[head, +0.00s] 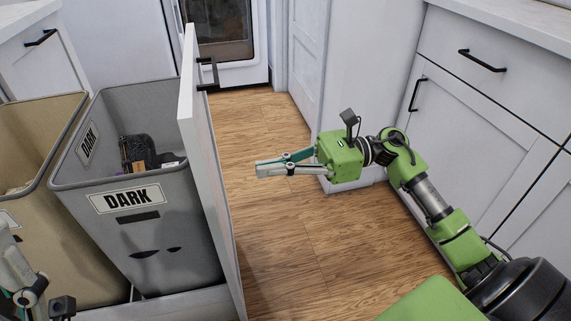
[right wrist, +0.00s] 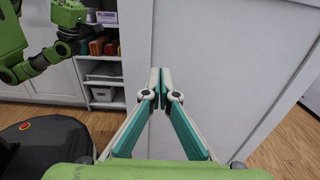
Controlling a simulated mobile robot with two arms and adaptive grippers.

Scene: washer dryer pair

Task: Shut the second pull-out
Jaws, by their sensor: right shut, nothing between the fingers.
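The pull-out stands open at the left of the head view. Its white front panel (head: 205,150) carries a black bar handle (head: 207,75) near the top. Behind the panel is a grey bin (head: 165,230) labelled DARK, with dark items inside. My right gripper (head: 258,168) is shut and empty, on the outer side of the panel, fingers pointing at it. A strip of floor shows between fingertips and panel in the head view. In the right wrist view the panel (right wrist: 215,60) fills the middle behind the fingers. Part of my left gripper (head: 28,285) shows at the lower left; its fingers are mostly cut off.
A tan bin (head: 60,200) stands beside the grey one. White cabinets (head: 470,110) with black handles line the right side. An appliance with a dark glass door (head: 220,25) is at the back. Wooden floor (head: 280,250) is clear between panel and right cabinets.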

